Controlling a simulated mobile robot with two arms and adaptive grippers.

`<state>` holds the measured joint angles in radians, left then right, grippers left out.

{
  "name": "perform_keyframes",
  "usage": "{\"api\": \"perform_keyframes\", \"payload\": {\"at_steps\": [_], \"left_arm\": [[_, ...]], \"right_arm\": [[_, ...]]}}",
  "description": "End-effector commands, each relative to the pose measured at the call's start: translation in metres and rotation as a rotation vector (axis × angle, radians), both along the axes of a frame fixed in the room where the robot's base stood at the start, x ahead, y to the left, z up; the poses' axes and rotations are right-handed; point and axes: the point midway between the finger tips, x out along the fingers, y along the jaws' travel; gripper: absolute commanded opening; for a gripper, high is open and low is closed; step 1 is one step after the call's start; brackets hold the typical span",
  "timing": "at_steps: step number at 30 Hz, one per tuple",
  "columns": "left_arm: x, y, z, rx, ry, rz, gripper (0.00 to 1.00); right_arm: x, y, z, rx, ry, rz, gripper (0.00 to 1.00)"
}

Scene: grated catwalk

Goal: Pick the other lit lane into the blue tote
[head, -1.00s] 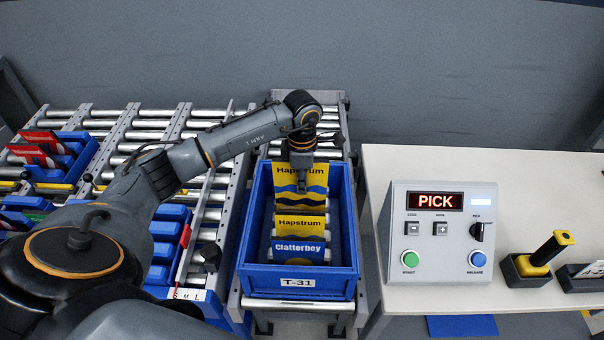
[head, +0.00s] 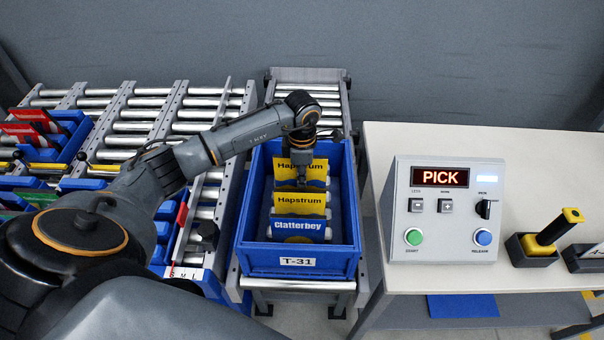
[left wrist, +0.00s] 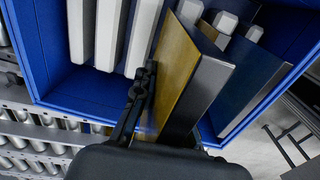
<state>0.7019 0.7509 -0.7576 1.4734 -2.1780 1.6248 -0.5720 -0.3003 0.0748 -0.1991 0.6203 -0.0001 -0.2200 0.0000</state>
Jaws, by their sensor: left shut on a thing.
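The blue tote (head: 298,259), marked T-31, stands on a roller stand in the middle of the head view. My left gripper (head: 301,182) reaches down into it, shut on a yellow Hapstrum packet (head: 318,168) at the back. In the left wrist view the gripper (left wrist: 148,100) grips this packet (left wrist: 176,70) near its edge. In front of it stand another yellow Hapstrum packet (head: 300,204) and a blue Clatterbey packet (head: 297,227). The bottom of the held packet is hidden, so I cannot tell whether it touches the floor. My right gripper is out of view.
Roller lanes (head: 135,127) at the left hold blue boxes with red (head: 36,125) and green dividers, partly hidden by my arm. A grey control box (head: 445,235) reading PICK sits on the right table (head: 400,150), beside a yellow-and-black handle (head: 548,228).

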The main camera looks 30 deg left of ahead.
Motion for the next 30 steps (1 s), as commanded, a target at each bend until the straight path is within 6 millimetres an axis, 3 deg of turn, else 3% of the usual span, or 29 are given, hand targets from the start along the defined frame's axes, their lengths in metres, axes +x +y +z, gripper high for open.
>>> {"api": "perform_keyframes", "payload": {"at_steps": [30], "left_arm": [[0.0, 0.0002, 0.0004, 0.0, 0.0, 0.001, 0.0]], "right_arm": [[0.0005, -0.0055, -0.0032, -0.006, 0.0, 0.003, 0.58]]}}
